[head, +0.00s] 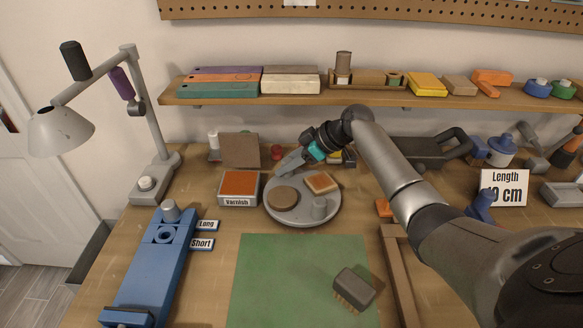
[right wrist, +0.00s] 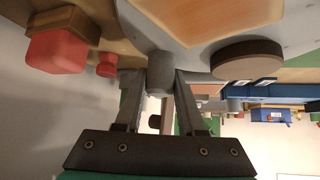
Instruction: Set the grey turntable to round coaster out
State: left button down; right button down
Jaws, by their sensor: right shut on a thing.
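The grey turntable (head: 272,208) is a round disc on the bench. A round brown coaster (head: 283,197) lies at its left, a square orange-topped coaster (head: 322,182) at its upper right, and a short grey cylinder (head: 319,206) stands at its front right. My right gripper (head: 281,171) is at the turntable's back left rim. In the right wrist view its fingers (right wrist: 160,88) are shut on a grey peg (right wrist: 159,58) at the rim. The round coaster (right wrist: 247,60) shows close beside that peg. My left gripper is not in view.
A tray labelled Varnish (head: 238,201) stands just left of the turntable. A green mat (head: 285,270) with a brush (head: 353,288) lies in front. A blue fixture (head: 150,265) and lamp (head: 150,178) stand left. My right arm covers part of the bench's right side.

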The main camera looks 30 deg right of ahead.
jog(key=shift+s+a+n+g+y+b, duration=0.1)
jog(key=shift+a+n+g+y+b, duration=0.8)
jog(key=shift+n+b, duration=0.7)
jog(key=shift+a, duration=0.2)
jog(key=c, duration=0.5)
grip_release()
